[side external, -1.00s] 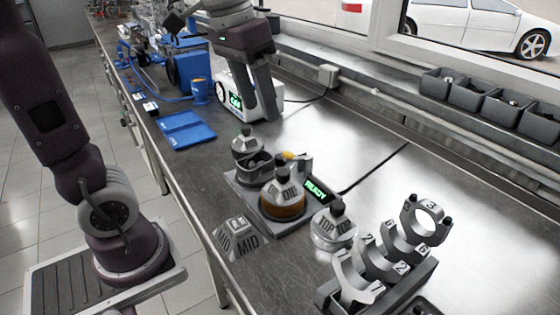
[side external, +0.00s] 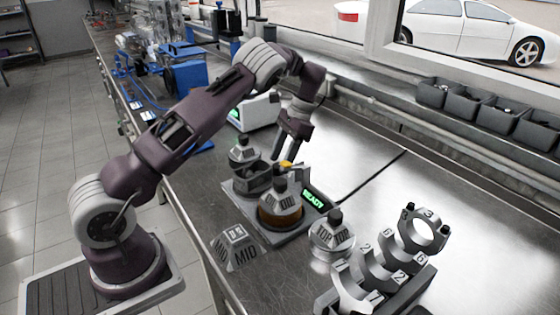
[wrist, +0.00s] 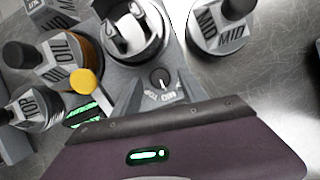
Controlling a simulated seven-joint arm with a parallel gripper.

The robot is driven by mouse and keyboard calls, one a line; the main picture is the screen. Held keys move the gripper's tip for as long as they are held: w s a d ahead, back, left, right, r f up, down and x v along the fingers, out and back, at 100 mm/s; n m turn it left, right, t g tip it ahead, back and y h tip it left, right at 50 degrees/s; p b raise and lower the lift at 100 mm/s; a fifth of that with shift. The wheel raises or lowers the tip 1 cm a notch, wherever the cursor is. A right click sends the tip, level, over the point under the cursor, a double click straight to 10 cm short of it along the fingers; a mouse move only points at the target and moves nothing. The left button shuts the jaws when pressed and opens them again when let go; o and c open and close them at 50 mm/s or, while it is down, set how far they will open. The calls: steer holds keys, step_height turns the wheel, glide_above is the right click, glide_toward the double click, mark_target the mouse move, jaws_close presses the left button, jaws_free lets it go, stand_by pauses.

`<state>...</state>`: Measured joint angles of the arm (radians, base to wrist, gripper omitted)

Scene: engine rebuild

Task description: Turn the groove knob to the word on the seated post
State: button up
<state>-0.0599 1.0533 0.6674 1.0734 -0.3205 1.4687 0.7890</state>
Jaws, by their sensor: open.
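The groove knob (wrist: 160,77) is a small dark dial on the station plate (side external: 236,197). It has a pale mark, and small words beside it appear to include TOP and MID; its exact setting is too small to tell. The OIL post (side external: 281,203), with an amber base, stands upright on the plate; it also shows in the wrist view (wrist: 66,55). Beside it is a grey round cup (wrist: 133,35). The side view hides the knob.
A TOP post (side external: 331,236) and a grey MID block (side external: 238,248) stand in front. Another black-capped post, reading MID, shows in the wrist view (wrist: 218,28). A yellow button (wrist: 85,80) and a green READY display (side external: 314,198) are close by. Numbered bearing caps (side external: 400,255) stand right.

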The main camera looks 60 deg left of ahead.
steer(key=shift+s+f, duration=0.2)
steer(key=shift+f, duration=0.25)
jaws_close()
steer(key=n, duration=0.2)
steer(key=n+h, duration=0.2)
steer(key=n, duration=0.1)
steer(key=shift+a+n, duration=0.25)
steer(key=shift+n, duration=0.05)
steer(key=n+h, duration=0.1)
steer(key=n, duration=0.1)
steer(key=n+t, duration=0.1)
steer(key=n, duration=0.2)
steer(key=shift+a+h, duration=0.1)
steer(key=shift+h, duration=0.3)
steer(key=shift+n+t, duration=0.3)
